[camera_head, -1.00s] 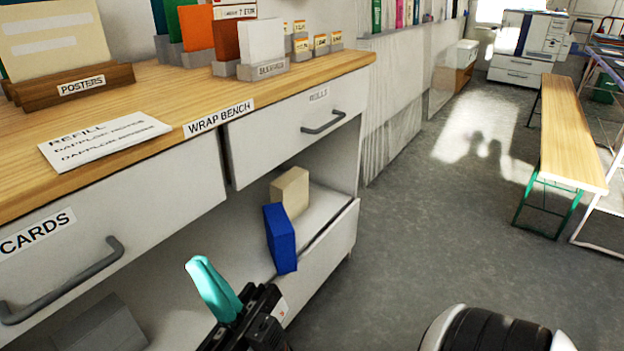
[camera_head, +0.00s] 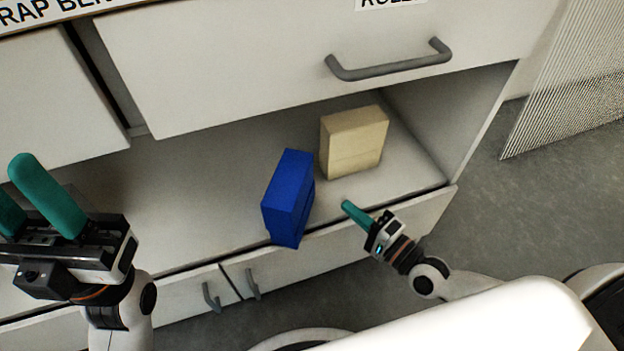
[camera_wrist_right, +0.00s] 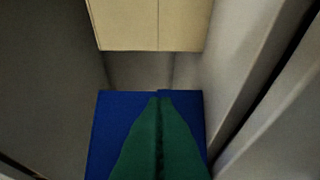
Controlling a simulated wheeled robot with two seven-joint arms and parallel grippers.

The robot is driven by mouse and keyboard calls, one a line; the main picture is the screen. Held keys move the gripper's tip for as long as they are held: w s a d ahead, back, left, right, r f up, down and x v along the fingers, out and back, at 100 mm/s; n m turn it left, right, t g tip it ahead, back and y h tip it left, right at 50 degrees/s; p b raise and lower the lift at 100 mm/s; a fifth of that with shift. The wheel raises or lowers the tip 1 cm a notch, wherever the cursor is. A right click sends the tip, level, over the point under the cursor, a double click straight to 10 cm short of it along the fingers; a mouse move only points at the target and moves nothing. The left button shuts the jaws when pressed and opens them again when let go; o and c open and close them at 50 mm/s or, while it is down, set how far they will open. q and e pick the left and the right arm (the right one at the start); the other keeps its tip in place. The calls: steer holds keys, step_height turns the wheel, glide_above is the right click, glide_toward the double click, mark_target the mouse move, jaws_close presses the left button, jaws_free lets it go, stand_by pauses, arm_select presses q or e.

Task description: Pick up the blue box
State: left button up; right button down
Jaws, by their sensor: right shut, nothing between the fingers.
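The blue box (camera_head: 287,198) stands at the front edge of the open shelf under the bench, slightly turned, its lower end overlapping the edge. My right gripper (camera_head: 346,207) is shut and empty, just right of the blue box and apart from it in the head view. In the right wrist view the closed green fingers (camera_wrist_right: 158,102) cover the middle of the blue box (camera_wrist_right: 112,115); I cannot tell whether they touch it. My left gripper (camera_head: 12,180) is at the left edge, with its teal fingers apart and nothing seen between them.
A cream box (camera_head: 353,142) stands behind and right of the blue box; it also shows in the right wrist view (camera_wrist_right: 150,25). The shelf (camera_head: 190,190) is clear left of the blue box. A drawer with a grey handle (camera_head: 390,62) hangs above. Cupboard doors (camera_head: 300,262) are below.

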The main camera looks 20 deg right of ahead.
mark_target(314, 187)
steer(key=x, duration=0.3)
steer(key=b+x, duration=0.1)
steer(key=x, duration=0.5)
steer(key=shift+w+d+f, duration=0.25)
steer(key=shift+w+d, duration=0.05)
steer(key=shift+w, duration=0.05)
steer(key=shift+s+a+r+p, duration=0.15)
steer(key=shift+s+a+p, duration=0.5)
steer(key=shift+s+a, duration=0.15)
steer(key=shift+s, duration=0.1)
